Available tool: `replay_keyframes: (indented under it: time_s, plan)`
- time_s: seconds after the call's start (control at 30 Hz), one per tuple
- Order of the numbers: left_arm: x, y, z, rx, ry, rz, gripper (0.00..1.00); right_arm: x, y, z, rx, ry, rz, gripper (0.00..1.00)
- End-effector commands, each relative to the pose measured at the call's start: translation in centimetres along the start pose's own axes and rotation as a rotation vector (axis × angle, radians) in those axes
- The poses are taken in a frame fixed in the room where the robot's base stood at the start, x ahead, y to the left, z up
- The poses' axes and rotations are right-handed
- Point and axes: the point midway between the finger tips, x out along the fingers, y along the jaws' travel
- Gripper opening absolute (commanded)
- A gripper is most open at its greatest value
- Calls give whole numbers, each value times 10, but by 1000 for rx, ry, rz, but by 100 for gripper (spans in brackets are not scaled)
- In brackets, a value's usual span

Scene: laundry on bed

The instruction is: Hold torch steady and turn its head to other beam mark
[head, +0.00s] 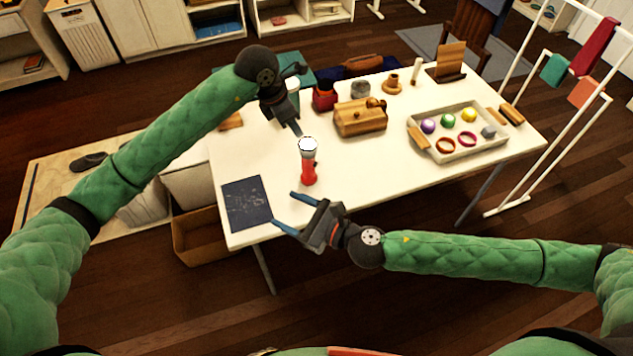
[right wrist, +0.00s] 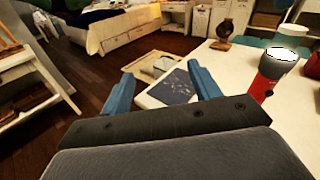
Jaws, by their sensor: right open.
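The torch (head: 309,168) stands upright on the white table, with a red body and a pale grey head on top. It also shows at the right of the right wrist view (right wrist: 268,77), beyond the right finger. My left gripper (head: 297,130) points down just above and behind the torch head; its fingers are partly hidden, so its opening is unclear. My right gripper (head: 283,211) is open and empty in front of the torch, near the table's front edge, with its blue fingers apart. The beam marks are too small to make out.
A dark blue mat (head: 246,203) lies at the table's front left corner. A wooden box (head: 360,118) stands behind and right of the torch. A tray (head: 463,153) with coloured balls and rings is farther right. The table's front middle is clear.

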Motion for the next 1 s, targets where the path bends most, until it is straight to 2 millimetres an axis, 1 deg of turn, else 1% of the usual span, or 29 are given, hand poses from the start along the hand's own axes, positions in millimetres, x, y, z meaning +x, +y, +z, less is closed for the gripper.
replay_keyframes:
  time_s: [0.03,0.17,0.23,0.3,0.4,0.5,0.63,0.77,0.87,1.0]
  plan:
    - [0,0,0,0,0,0,36,7,-12,-10,19,21,-37,62]
    - [0,0,0,0,0,0,36,26,-51,-44,84,94,-166,62]
    - [0,0,0,0,0,0,36,35,-75,-66,124,142,-246,62]
    - [0,0,0,0,0,0,36,41,-97,-87,162,188,-323,62]
    - [0,0,0,0,0,0,36,47,-123,-113,207,248,-421,62]
    - [0,0,0,0,0,0,36,50,-143,-132,240,295,-497,62]
    - [0,0,0,0,0,0,36,50,-158,-148,268,333,-558,62]
    - [0,0,0,0,0,0,36,54,-165,-155,277,346,-580,62]
    - [0,0,0,0,0,0,36,61,-170,-159,278,347,-581,62]
    - [0,0,0,0,0,0,36,76,-179,-166,276,346,-581,62]
